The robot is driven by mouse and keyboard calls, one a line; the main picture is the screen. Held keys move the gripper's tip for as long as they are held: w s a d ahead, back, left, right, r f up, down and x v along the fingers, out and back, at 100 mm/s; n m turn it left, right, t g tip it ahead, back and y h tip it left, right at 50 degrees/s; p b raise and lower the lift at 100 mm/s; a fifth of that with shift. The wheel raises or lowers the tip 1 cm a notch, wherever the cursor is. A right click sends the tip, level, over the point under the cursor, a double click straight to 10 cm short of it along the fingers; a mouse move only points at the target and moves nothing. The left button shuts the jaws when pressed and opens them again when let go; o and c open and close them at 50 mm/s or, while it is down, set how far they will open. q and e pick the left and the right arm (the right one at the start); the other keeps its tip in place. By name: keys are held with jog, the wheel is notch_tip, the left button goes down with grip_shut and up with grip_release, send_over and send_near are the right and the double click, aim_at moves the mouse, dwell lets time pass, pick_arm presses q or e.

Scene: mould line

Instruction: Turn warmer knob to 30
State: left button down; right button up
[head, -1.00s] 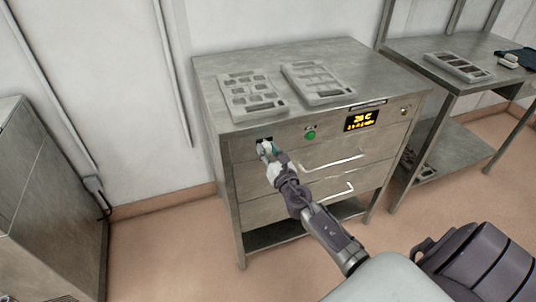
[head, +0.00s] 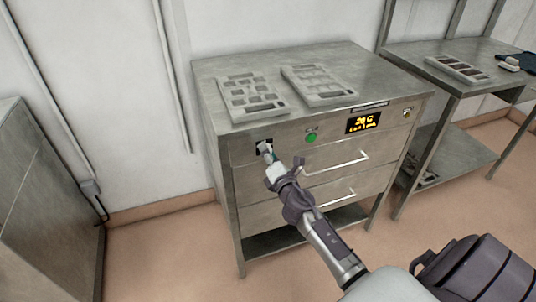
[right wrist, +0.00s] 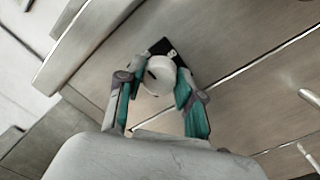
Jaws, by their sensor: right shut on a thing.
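The warmer (head: 222,150) is a steel cabinet with drawers. Its round pale knob (right wrist: 159,76) sits on a black plate at the left of the front panel. In the right wrist view the knob is between the two teal-padded fingers of my right gripper (right wrist: 156,90), which is shut on it. A dark mark shows on the knob's face. In the head view my right gripper (head: 267,153) hides most of the knob. The amber display (head: 363,122) seems to read about 20 C; its lower line is too small to read. My left gripper is not in view.
A green button (head: 312,138) and two drawer handles (head: 337,163) are right of and below my gripper. Two grey mould trays (head: 318,84) lie on top of the warmer. Another steel table (head: 420,52) stands to the right. Open floor lies in front.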

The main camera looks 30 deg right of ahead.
dwell(0.5)
jog(key=o, duration=1.2)
jog(key=shift+c, duration=0.2)
jog(key=v, duration=1.2)
jog(key=shift+a, duration=0.1)
